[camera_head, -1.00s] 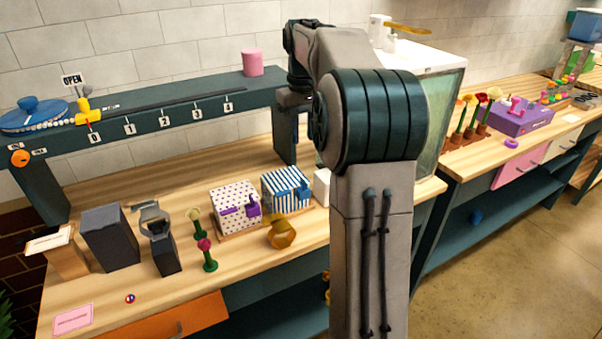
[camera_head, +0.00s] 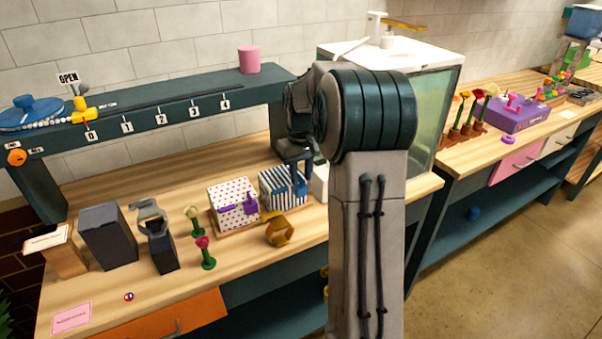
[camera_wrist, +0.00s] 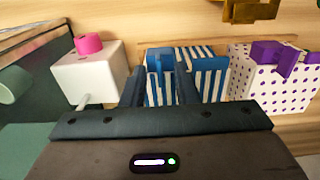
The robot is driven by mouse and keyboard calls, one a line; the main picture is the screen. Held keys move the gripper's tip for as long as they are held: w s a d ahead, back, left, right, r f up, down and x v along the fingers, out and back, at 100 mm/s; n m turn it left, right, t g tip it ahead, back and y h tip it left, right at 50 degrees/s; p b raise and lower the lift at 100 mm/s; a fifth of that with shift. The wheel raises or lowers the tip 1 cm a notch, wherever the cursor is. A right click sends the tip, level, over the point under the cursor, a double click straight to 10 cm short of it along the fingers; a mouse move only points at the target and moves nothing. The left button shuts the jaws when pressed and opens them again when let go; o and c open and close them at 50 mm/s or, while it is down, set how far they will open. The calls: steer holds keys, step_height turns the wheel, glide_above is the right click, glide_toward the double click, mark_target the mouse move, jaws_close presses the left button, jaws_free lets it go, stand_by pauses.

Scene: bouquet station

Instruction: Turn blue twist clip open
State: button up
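The blue twist clip (camera_wrist: 160,63) sits on the front of the blue-and-white striped box (camera_wrist: 211,78). In the head view the striped box (camera_head: 278,187) stands on the bench, with the clip at its right front, partly covered by my gripper (camera_head: 300,168). In the wrist view my gripper (camera_wrist: 161,82) has its two dark fingers apart, one on each side of the blue clip in the picture. I see a gap between the fingers with blue and stripes showing through. Whether the fingertips touch the clip cannot be told.
A white polka-dot box (camera_wrist: 268,77) with a purple clip (camera_wrist: 272,52) stands beside the striped box. A white box (camera_wrist: 91,75) with a pink knob (camera_wrist: 88,44) is on the other side. A gold hexagonal object (camera_head: 279,231) lies in front. The shelf (camera_head: 160,117) runs above and behind.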

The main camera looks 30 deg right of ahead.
steer(key=shift+f, duration=0.1)
jaws_close()
steer(key=shift+m, duration=0.3)
steer(key=m, duration=0.3)
steer(key=shift+m, duration=0.3)
steer(key=m, duration=0.3)
steer(key=shift+m, duration=0.3)
steer(key=m+p, duration=0.1)
steer(key=m, duration=0.4)
steer(key=m+p, duration=0.1)
steer(key=m, duration=0.4)
